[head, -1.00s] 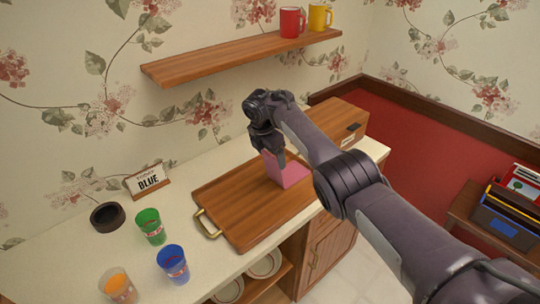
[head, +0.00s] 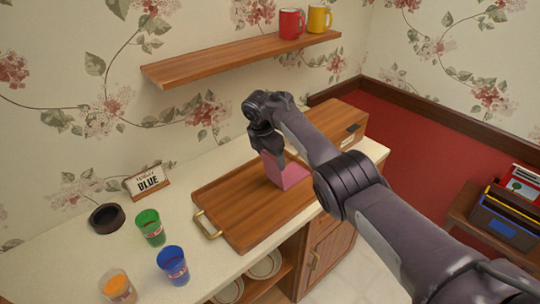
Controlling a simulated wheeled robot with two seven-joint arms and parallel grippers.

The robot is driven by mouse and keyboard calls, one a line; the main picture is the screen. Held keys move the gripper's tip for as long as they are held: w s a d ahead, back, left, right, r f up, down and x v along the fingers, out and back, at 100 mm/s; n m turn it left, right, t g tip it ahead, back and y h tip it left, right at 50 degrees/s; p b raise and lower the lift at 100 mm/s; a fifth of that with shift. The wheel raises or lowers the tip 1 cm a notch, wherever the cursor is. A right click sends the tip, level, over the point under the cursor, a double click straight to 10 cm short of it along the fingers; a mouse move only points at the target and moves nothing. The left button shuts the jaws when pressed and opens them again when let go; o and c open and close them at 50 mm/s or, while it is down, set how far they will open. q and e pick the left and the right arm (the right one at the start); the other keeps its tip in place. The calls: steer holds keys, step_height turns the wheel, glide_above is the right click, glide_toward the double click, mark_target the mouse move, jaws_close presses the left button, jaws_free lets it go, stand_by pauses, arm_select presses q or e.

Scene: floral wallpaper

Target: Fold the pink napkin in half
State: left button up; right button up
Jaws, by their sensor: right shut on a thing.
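The pink napkin (head: 292,178) is on the wooden tray (head: 240,198), near its right end. Part of it lies flat, and its left part is raised upright in my right gripper (head: 268,150). My right gripper is shut on that raised part, just above the tray. My right arm comes in from the right and hides some of the tray's right side. My left gripper does not show.
A green cup (head: 150,228), a blue cup (head: 173,266), an orange-filled cup (head: 117,287), a dark bowl (head: 106,218) and a sign (head: 148,181) stand left on the counter. A wooden box (head: 338,123) is behind. A shelf (head: 240,58) with mugs hangs above.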

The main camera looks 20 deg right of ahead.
steer(key=o, duration=0.6)
steer(key=shift+o, duration=0.2)
steer(key=shift+r, duration=0.1)
steer(key=v, duration=0.7)
steer(key=shift+a+r+b, duration=0.15)
steer(key=shift+r+b, duration=0.2)
steer(key=shift+b, duration=0.05)
steer(key=shift+s+f, duration=0.1)
